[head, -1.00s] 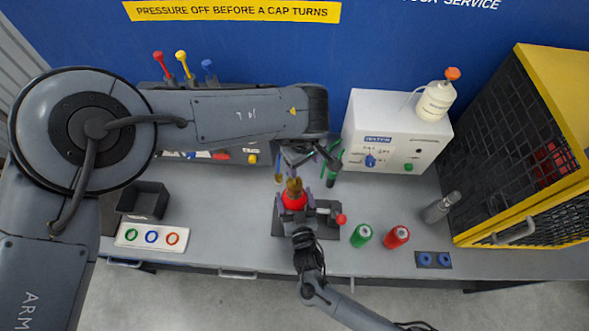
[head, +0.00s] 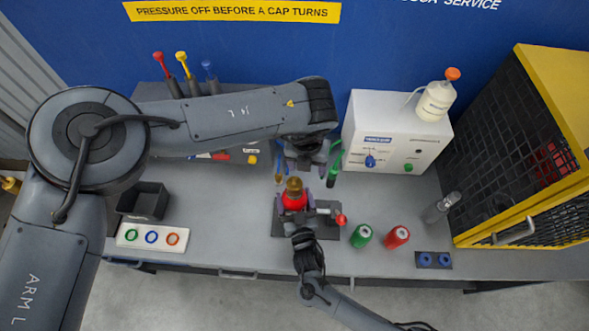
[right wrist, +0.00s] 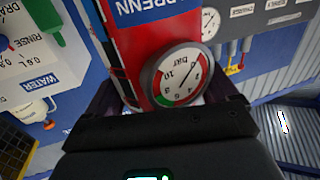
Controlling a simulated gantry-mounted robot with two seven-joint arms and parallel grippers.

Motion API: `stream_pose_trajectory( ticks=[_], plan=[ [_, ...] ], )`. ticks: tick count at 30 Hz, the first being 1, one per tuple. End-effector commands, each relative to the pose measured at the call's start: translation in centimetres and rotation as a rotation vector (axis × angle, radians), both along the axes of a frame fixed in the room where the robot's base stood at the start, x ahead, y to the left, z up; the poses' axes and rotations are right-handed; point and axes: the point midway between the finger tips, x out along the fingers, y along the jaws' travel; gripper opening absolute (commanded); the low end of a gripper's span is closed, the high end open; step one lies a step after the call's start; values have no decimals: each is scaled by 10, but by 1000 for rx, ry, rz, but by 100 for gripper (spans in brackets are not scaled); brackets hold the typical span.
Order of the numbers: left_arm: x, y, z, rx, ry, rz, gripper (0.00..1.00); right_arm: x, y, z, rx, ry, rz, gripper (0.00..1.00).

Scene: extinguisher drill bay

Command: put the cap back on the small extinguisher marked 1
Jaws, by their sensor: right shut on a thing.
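A small red extinguisher (head: 294,202) stands in a dark holder in the middle of the bench, with a brass-coloured cap (head: 294,184) on top. Its mark cannot be read. My right gripper (head: 295,206) is shut around its red body from the front. In the right wrist view the red body (right wrist: 145,30) and its round pressure gauge (right wrist: 180,75) sit between the fingers (right wrist: 168,102). The lettering there is upside down. My left gripper (head: 304,164) hangs just behind the cap, apart from it; its fingers are too small and dark to judge.
The holder has a red-knobbed lever (head: 341,219). Green (head: 361,236) and red (head: 397,237) cylinders stand to its right. A white box (head: 395,130) and a yellow-framed cage (head: 525,150) are behind and right. A black bin (head: 144,200) and a ring tray (head: 152,237) are left.

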Motion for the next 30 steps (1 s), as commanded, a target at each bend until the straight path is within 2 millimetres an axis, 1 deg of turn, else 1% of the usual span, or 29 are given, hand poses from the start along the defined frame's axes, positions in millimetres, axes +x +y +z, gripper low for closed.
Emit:
stream_pose_trajectory(
  ticks=[1,3,12,24,30],
  plan=[
    [-1,0,-1,-10,8,111,68,0,0,0,0,0,0,1],
    [-1,1,-1,-21,18,275,68,0,0,0,0,0,0,1],
    [-5,7,-2,-61,58,978,68,0,0,0,0,0,0,1],
    [-10,17,-4,-94,95,1911,68,0,0,0,0,0,0,1],
    [-12,23,-5,-101,97,2340,68,0,0,0,0,0,0,1]
  ],
)
